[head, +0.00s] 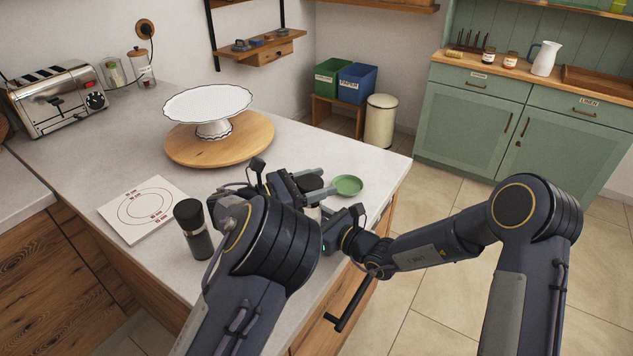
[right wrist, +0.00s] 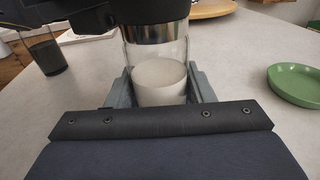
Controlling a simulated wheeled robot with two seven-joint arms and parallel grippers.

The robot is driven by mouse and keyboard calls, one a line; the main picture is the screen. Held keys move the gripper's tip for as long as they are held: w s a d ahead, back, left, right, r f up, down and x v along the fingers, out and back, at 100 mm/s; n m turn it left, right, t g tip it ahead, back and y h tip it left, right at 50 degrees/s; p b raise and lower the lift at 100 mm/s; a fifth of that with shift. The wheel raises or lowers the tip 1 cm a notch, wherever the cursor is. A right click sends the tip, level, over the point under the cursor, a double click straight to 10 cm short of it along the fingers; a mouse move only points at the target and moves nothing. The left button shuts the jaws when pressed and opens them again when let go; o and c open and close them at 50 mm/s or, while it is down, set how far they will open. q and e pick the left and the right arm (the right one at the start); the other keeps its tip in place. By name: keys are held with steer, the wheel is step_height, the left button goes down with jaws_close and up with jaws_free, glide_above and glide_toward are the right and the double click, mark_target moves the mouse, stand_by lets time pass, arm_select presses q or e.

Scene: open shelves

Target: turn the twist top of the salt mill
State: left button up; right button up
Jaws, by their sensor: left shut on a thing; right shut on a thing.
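The salt mill shows best in the right wrist view (right wrist: 160,78): a clear glass body with white salt, a silver collar and a dark top cut off by the upper edge. It stands upright on the counter. My right gripper (right wrist: 162,88) is shut on its glass body, one finger on each side. My left gripper (head: 315,184) is shut at the mill's top in the head view; part of it shows dark at the upper left of the right wrist view. In the head view the arms hide most of the mill, and the exact grip on the top is hidden.
A dark mill (head: 193,232) stands left of my left arm, near a white card with printed circles (head: 120,225). A green dish (head: 347,185) lies just beyond the grippers. A white cake stand (head: 208,103) sits on a round wooden board (head: 250,140) behind. A toaster (head: 60,100) is at the far left.

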mark_target(318, 180)
arm_select(q)
steer(key=shift+s+m+g+h, duration=0.15)
steer(key=shift+m+g+h, duration=0.35)
steer(key=shift+m+g, duration=0.9)
steer(key=shift+g, duration=0.5)
steer(key=o, duration=1)
steer(key=shift+r, duration=0.1)
step_height(318, 180, up, 10)
steer(key=shift+d+f, duration=0.1)
arm_select(e)
steer(key=o, duration=0.9)
steer(key=shift+c, duration=0.2)
